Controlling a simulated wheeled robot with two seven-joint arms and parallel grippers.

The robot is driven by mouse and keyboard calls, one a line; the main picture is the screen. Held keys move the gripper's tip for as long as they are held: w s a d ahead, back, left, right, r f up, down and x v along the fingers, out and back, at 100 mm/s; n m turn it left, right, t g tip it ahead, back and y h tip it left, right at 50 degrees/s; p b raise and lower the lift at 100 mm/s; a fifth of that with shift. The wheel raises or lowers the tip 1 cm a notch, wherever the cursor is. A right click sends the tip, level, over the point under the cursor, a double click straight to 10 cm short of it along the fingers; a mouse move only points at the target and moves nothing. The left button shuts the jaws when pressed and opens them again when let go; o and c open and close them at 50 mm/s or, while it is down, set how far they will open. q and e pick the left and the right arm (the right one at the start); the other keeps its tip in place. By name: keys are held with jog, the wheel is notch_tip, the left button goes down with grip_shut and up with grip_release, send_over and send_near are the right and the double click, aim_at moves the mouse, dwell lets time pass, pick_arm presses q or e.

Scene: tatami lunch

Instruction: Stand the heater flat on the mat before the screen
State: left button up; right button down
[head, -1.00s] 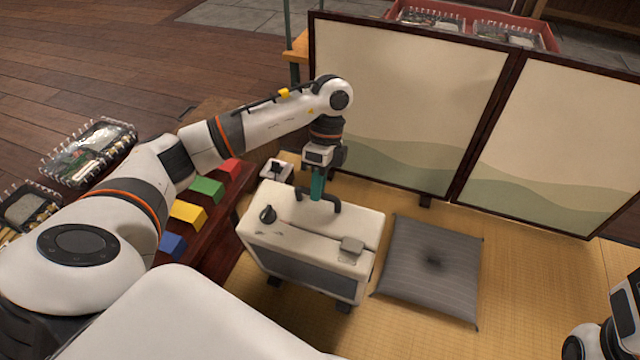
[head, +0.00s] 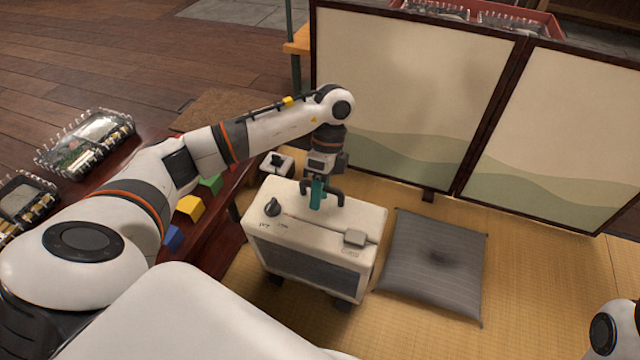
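The heater (head: 275,232) is a cream box with a dark front grille, a knob and a dark handle (head: 337,193) on top. It stands close to upright left of the cushion, over the straw-coloured mat (head: 545,290). Two dark feet show under its front edge; I cannot tell whether all its feet touch the mat. The folding screen (head: 400,90) rises behind, with pale panels and dark frames. My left gripper (head: 316,194), with teal fingertips, comes from above and is shut on the handle. Only a white part of my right arm shows at the bottom right; its fingers are out of view.
A grey cushion (head: 435,268) lies close to the heater's right. A small white box (head: 277,165) is behind the heater's left. Coloured blocks, including a yellow one (head: 190,207), stand on a dark ledge to the left. Clear boxes (head: 85,142) lie farther left. Mat right of the cushion is free.

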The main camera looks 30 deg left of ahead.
pick_arm(q)
jog(key=shift+r, duration=0.25)
